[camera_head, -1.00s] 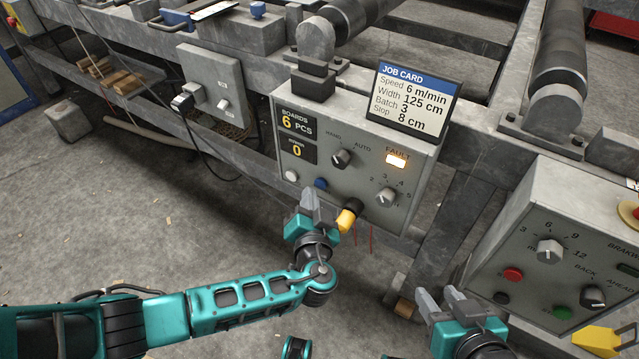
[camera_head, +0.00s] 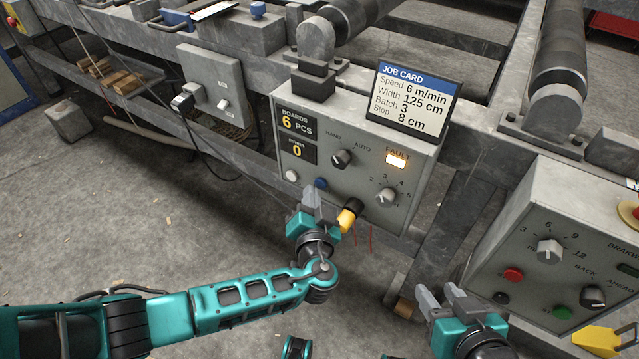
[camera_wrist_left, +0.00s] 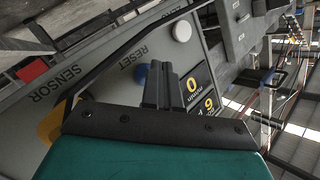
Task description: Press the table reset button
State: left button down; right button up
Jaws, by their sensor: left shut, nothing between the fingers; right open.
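The control box (camera_head: 405,215) carries a blue button (camera_head: 321,183) at its lower left, with a white button (camera_head: 291,175) to the left. In the left wrist view the blue button (camera_wrist_left: 141,72) sits beside the RESET label (camera_wrist_left: 132,57); the white button (camera_wrist_left: 181,31) is further up. My left gripper (camera_head: 312,192) is shut and empty, its tips just below and left of the blue button in the head view. In the left wrist view the closed fingers (camera_wrist_left: 163,75) partly cover the button's edge; I cannot tell whether they touch it. My right gripper (camera_head: 440,298) is open and empty.
A yellow-tipped black sensor (camera_head: 348,217) sticks out just right of my left gripper. A job card (camera_head: 413,98) stands on the box. An orange FAULT lamp (camera_head: 396,160) is lit. A second control box (camera_head: 530,215) stands at the right, near my right gripper.

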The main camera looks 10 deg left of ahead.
pick_arm(q)
jog(key=shift+w+d, duration=0.1)
jog(key=shift+w, duration=0.05)
pick_arm(e)
jog(key=shift+s+f, duration=0.15)
jog(key=shift+s, duration=0.1)
pick_arm(q)
jog(key=shift+w+d+r, duration=0.1)
jog(key=shift+w+r, duration=0.1)
jog(key=shift+w, duration=0.15)
jog(key=shift+w+d, duration=0.2)
jog(key=shift+d, duration=0.05)
pick_arm(e)
jog(key=shift+w+r, duration=0.2)
pick_arm(q)
jog(key=shift+s+f, duration=0.1)
jog(key=shift+f, duration=0.05)
dwell(0.4)
jog(key=shift+s+a+f, duration=0.15)
jog(key=shift+s+f, duration=0.05)
jog(key=shift+s, duration=0.7)
pick_arm(e)
jog(key=shift+s+f, duration=0.1)
jog(key=shift+s, duration=0.05)
pick_arm(q)
jog(key=shift+a, duration=0.1)
